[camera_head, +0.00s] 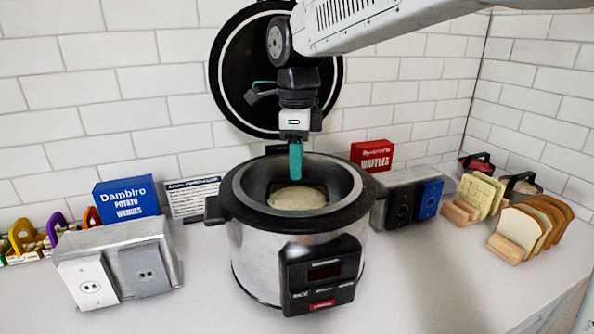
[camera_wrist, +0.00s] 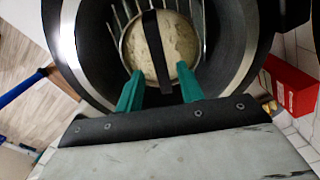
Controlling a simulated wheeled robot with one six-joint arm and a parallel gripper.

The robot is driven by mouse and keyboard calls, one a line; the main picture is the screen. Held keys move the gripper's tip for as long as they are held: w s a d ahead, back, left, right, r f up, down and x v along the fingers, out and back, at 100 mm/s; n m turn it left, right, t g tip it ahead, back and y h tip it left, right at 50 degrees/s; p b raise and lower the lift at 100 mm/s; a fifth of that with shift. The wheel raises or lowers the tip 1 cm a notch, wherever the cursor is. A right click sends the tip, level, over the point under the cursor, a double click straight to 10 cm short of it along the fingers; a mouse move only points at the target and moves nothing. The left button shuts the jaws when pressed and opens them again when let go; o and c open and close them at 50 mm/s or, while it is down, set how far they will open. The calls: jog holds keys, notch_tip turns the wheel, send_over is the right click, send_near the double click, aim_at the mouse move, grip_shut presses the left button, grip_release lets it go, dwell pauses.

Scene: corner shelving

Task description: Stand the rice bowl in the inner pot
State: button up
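The rice bowl (camera_head: 297,198), round with a pale speckled top, shows inside the cooker's dark inner pot (camera_head: 345,180). In the wrist view the bowl (camera_wrist: 172,45) is beyond my fingertips, with a dark strap-like band (camera_wrist: 153,40) running across it. The inner pot wall (camera_wrist: 232,40) surrounds it. My gripper (camera_head: 296,172) points down over the pot with its green fingers, above the bowl. In the wrist view my gripper (camera_wrist: 160,85) has its fingers apart, either side of the band's lower end, with gaps visible. The bowl's underside is hidden, so I cannot tell what it rests on.
The cooker's round black lid (camera_head: 230,75) stands open behind. A toaster (camera_head: 115,262) and blue box (camera_head: 127,198) are at left. A second toaster (camera_head: 405,198), a red box (camera_head: 372,155) and bread slices (camera_head: 530,225) are at right. The counter at front right is clear.

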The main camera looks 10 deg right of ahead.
notch_tip(320, 180, up, 10)
jog(key=f, duration=0.1)
jog(key=s+d+f+n, duration=0.5)
jog(key=s+d+n, duration=0.65)
jog(key=s, duration=0.25)
jog(key=s+d+f+n, duration=0.2)
jog(key=s+f+n, duration=0.2)
jog(key=s+f, duration=0.1)
jog(key=s+d+f+n+t, duration=0.1)
jog(key=s+d+f+n, duration=0.2)
jog(key=s+f+n, duration=0.2)
jog(key=s+f, duration=0.1)
jog(key=s, duration=0.1)
jog(key=shift+s+d, duration=0.25)
jog(key=shift+s, duration=0.05)
jog(key=shift+f+n, duration=0.1)
jog(key=shift+n, duration=0.15)
